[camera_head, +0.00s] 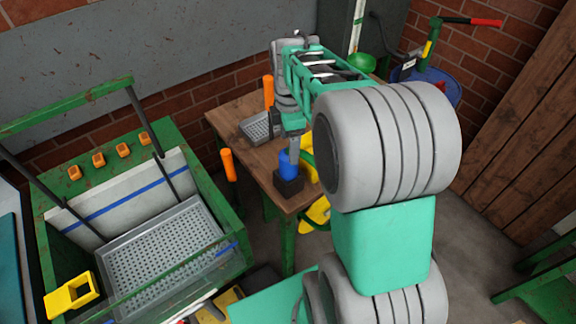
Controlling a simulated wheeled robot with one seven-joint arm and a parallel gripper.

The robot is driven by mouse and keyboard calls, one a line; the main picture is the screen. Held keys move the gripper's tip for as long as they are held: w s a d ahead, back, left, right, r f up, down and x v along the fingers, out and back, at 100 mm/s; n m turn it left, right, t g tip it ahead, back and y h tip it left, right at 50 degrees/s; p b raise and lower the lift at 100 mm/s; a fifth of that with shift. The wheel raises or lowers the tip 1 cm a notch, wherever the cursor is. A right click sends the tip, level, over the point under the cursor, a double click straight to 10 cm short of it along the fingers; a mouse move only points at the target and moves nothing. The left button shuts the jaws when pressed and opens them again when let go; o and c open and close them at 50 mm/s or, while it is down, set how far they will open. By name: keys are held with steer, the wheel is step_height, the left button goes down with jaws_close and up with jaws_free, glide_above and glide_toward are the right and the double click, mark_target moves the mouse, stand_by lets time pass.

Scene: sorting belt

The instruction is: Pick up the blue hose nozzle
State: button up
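A blue object (288,163), which looks like the hose nozzle, stands upright on a small black block (289,184) near the front corner of a wooden table (247,172). My arm reaches over the table from the right. My gripper (293,150) points down, with a grey finger right at the top of the blue object. The finger overlaps the blue object in the view, and I cannot tell whether it touches it. Only one finger shows clearly, so its opening is hidden.
A grey perforated tray (256,128) and an orange-handled item (268,92) are farther back on the table. A green frame (222,195) with a larger perforated tray (118,268) stands left. A green bowl (362,62) and blue bucket (447,90) are behind my arm.

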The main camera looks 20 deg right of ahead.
steer(key=n, duration=0.2)
steer(key=shift+s+f+n, duration=0.1)
steer(key=shift+n, duration=0.2)
step_height(320, 180, down, 8)
steer(key=shift+a+r+p, duration=0.15)
steer(key=shift+r+p, duration=0.05)
steer(key=shift+p, duration=0.85)
steer(key=shift+s, duration=0.1)
steer(key=c, duration=1.6)
step_height(320, 180, up, 10)
steer(key=shift+r+b, duration=0.1)
steer(key=shift+b, duration=0.85)
steer(key=o, duration=1)
steer(key=shift+c, duration=0.2)
steer(key=c, duration=0.7)
